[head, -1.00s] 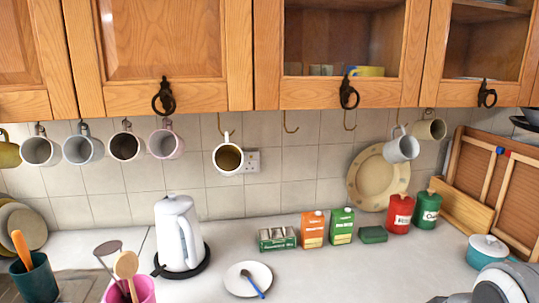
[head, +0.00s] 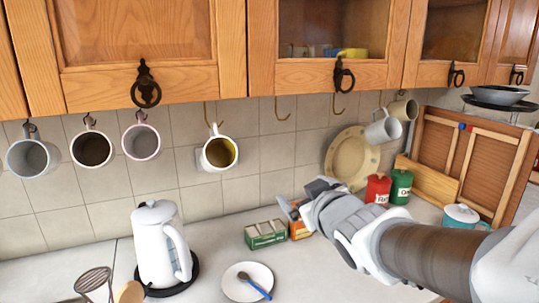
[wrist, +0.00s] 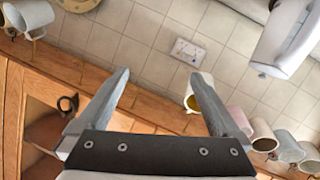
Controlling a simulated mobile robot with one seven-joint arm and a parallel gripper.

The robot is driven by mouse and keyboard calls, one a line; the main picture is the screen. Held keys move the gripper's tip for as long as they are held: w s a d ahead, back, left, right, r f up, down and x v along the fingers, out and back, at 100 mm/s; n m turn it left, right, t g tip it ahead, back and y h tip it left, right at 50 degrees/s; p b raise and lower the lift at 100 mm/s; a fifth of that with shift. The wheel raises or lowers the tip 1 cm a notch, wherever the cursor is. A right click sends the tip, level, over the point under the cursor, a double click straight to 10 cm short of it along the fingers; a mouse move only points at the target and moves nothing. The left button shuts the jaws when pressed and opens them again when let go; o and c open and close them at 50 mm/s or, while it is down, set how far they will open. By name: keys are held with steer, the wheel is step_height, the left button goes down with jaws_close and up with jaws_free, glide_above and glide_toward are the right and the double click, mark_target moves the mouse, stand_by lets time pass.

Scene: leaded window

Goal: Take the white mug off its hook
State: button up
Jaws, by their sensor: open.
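A white mug with a yellow-brown inside (head: 220,153) hangs from a hook under the cupboards, its mouth facing out. It also shows in the wrist view (wrist: 194,92), beyond the right fingertip; I cannot tell whether they touch there. Another pale, bluish-white mug (head: 384,128) hangs tilted further right. My gripper (head: 287,206) is in front of the counter, lower and to the right of the yellow-inside mug in the head view. In the wrist view its fingers (wrist: 160,76) are wide apart with nothing between them.
More mugs hang at left: a grey-blue one (head: 31,157), a dark-inside one (head: 92,148) and a pinkish one (head: 141,141). The cupboards (head: 130,40) overhang the hooks. A white kettle (head: 158,245), a saucer (head: 236,285) and a green box (head: 265,233) stand below.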

steer(key=w+a+r+n+y, duration=0.15)
steer(key=a+n+y, duration=0.25)
steer(key=a+y, duration=0.45)
steer(key=h, duration=0.2)
glide_toward(209, 148)
steer(key=shift+w+f+y, duration=0.25)
steer(key=shift+w+f, duration=0.1)
steer(key=shift+f, duration=0.05)
steer(key=shift+r+p+x, duration=0.2)
steer(key=shift+p+x, duration=0.15)
steer(key=shift+x, duration=2.25)
steer(key=c, duration=1.4)
